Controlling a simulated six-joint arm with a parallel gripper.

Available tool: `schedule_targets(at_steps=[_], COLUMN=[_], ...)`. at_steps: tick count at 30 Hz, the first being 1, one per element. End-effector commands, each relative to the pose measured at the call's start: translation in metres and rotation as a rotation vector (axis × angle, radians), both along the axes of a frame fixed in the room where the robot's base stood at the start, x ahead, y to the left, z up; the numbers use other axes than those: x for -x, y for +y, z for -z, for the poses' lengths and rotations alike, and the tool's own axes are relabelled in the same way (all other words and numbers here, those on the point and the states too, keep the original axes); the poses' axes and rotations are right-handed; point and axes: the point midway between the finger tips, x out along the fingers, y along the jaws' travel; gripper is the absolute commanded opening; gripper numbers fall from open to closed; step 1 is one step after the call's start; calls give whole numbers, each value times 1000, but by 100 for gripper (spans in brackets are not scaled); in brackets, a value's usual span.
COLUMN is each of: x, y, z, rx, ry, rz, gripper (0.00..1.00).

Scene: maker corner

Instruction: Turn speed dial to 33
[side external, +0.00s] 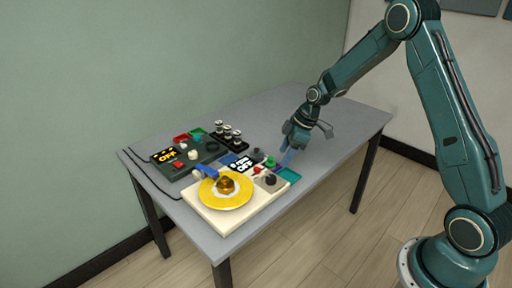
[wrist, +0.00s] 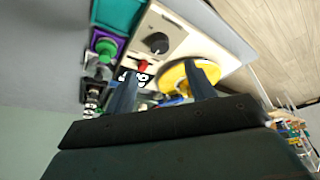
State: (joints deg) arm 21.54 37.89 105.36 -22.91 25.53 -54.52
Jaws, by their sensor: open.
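A cream turntable base (side external: 215,221) carries a yellow disc (side external: 238,202) with a brown lump on it. A dark round knob (side external: 270,180), probably the speed dial, sits on the base's right corner; it also shows in the wrist view (wrist: 157,43). Its pointer setting is too small to read. A black display (side external: 243,165) behind the disc seems to read 0 rpm and OFF. A red control (side external: 257,169) is near it. My gripper (side external: 291,150) is open and empty above the table, behind and right of the dial. In the wrist view, its fingers (wrist: 162,88) are spread, apart from the dial.
A dark green box (side external: 186,168) with an OFF display and knobs stands left. Jars on a black tray (side external: 228,137) stand behind. Red (side external: 181,137) and teal (side external: 289,175) trays lie around. A green knob (wrist: 105,48) lies in a purple tray. The table's right end is clear.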

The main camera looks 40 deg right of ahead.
Motion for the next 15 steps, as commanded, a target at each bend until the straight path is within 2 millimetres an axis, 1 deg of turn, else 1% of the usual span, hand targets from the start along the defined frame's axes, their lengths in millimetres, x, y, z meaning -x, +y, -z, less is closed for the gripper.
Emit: schedule_targets(at_steps=[3, 15], x=[-4, -20], y=[6, 20], z=[18, 69], rx=[0, -1], ry=[3, 2], rz=[-2, -1], gripper=[55, 55])
